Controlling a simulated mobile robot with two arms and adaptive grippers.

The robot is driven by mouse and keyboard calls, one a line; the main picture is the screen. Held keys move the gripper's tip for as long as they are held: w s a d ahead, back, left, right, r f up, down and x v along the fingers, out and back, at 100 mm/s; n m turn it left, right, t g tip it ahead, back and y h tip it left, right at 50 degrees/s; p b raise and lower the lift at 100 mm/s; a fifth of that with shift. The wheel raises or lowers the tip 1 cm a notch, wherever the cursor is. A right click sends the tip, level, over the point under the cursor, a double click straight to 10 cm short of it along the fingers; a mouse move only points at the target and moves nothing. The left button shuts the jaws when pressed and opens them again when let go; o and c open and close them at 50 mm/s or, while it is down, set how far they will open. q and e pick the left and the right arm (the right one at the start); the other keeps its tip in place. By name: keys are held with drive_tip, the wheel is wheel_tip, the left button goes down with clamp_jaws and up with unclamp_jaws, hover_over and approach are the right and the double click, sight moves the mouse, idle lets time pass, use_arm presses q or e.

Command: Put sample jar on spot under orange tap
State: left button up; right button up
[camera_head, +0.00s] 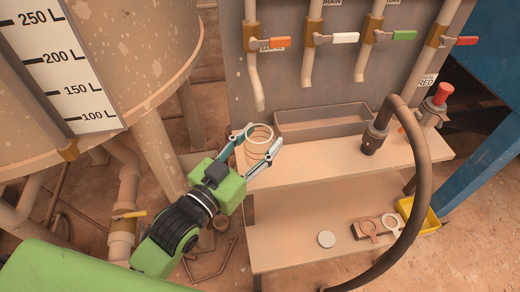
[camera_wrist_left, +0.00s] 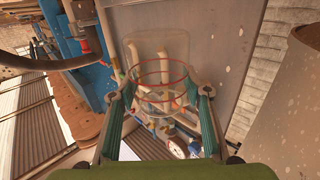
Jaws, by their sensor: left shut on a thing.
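The sample jar (camera_head: 259,146) is clear, with pale ring lines. My left gripper (camera_head: 262,150) is shut on it, one finger on each side, at the left end of the upper shelf. The jar also shows in the left wrist view (camera_wrist_left: 161,88), between the teal finger pads, with reddish rings. The orange tap (camera_head: 276,42) is on the leftmost pipe, whose spout (camera_head: 258,98) ends above and close to the jar in the picture. I cannot tell whether the jar touches the shelf. No marked spot is visible under the spout. My right gripper is not in view.
The upper shelf (camera_head: 330,161) holds a grey trough (camera_head: 322,122) at the back. White (camera_head: 345,38), green (camera_head: 403,35) and red (camera_head: 466,41) taps stand further right. A thick hose (camera_head: 424,150) arches over the shelf's right side. A large tank (camera_head: 150,60) stands left.

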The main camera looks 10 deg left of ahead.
use_arm(q)
drive_tip(key=shift+w+a+f+b, duration=0.1)
drive_tip(key=shift+w+a+f, duration=0.1)
drive_tip(key=shift+w+f, duration=1.1)
drive_tip(key=shift+w+a+f+b, duration=0.15)
drive_tip(key=shift+w+f, duration=0.55)
drive_tip(key=shift+f, duration=1.15)
drive_tip(key=shift+w+a+f+b, duration=0.1)
drive_tip(key=shift+w+a+f, duration=0.15)
drive_tip(key=shift+w+f, duration=1.05)
drive_tip(key=shift+s+f, duration=0.3)
drive_tip(key=shift+f, duration=0.05)
drive_tip(key=o, duration=1.2)
drive_tip(key=shift+f, duration=0.1)
drive_tip(key=shift+s+r, duration=0.15)
drive_tip(key=shift+r, duration=0.05)
drive_tip(key=shift+p+v, duration=1.95)
drive_tip(key=shift+v, duration=3.95)
